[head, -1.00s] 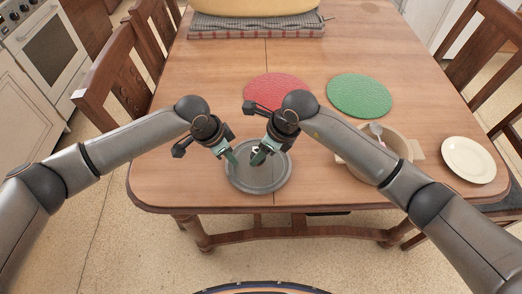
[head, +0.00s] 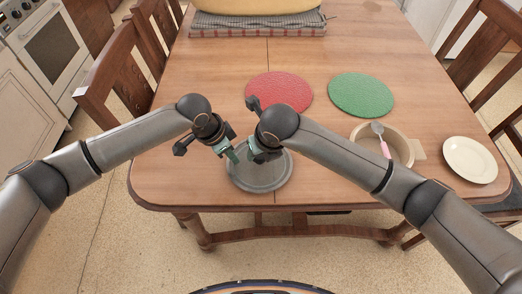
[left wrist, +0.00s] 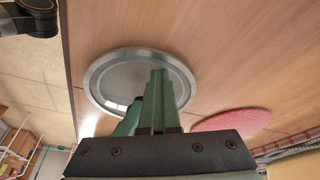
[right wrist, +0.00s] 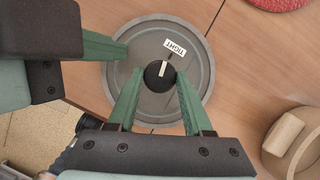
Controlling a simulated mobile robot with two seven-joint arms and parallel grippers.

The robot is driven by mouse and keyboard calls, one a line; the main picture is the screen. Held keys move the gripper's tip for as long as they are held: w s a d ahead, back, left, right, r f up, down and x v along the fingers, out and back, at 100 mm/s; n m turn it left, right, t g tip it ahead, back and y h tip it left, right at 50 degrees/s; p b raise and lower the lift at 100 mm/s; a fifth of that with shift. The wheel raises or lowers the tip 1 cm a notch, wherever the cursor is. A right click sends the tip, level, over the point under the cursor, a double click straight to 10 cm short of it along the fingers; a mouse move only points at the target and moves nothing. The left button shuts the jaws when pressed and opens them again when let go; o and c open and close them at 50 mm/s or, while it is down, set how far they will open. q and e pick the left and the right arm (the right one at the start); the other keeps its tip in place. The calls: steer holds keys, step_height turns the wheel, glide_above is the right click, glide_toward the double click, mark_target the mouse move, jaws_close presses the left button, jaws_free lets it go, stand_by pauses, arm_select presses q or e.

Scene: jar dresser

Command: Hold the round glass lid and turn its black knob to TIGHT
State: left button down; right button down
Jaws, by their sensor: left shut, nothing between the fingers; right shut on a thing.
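The round glass lid (head: 268,180) with a grey rim lies on the table near its front edge. It also shows in the left wrist view (left wrist: 112,82) and the right wrist view (right wrist: 190,98). Its black knob (right wrist: 153,80) has a white pointer line, aimed roughly at the white TIGHT label (right wrist: 174,47). My right gripper (right wrist: 159,78) is shut on the knob, one finger on each side. My left gripper (head: 237,157) is shut and empty over the left part of the lid; its fingers (left wrist: 158,78) are together. I cannot tell whether they touch the lid.
A red mat (head: 279,92) and a green mat (head: 360,95) lie behind the lid. A bowl (head: 402,145) with a pink-handled spoon (head: 384,146) and a white plate (head: 470,160) stand to the right. The table left of the lid is clear.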

arm_select(q)
steer(key=shift+s+f, duration=0.25)
steer(key=shift+f, duration=0.1)
arm_select(e)
steer(key=shift+s+a, duration=0.1)
steer(key=shift+a, duration=0.05)
steer(key=shift+c, duration=1.5)
jaws_free()
steer(key=v, duration=1.2)
arm_select(q)
steer(key=shift+r, duration=0.1)
arm_select(e)
steer(key=shift+r, duration=0.1)
arm_select(q)
steer(key=r+p, duration=0.5)
steer(key=p, duration=0.1)
steer(key=shift+w+r, duration=0.15)
steer(key=shift+w, duration=0.05)
arm_select(e)
step_height(320, 180, up, 6)
steer(key=shift+f, duration=0.25)
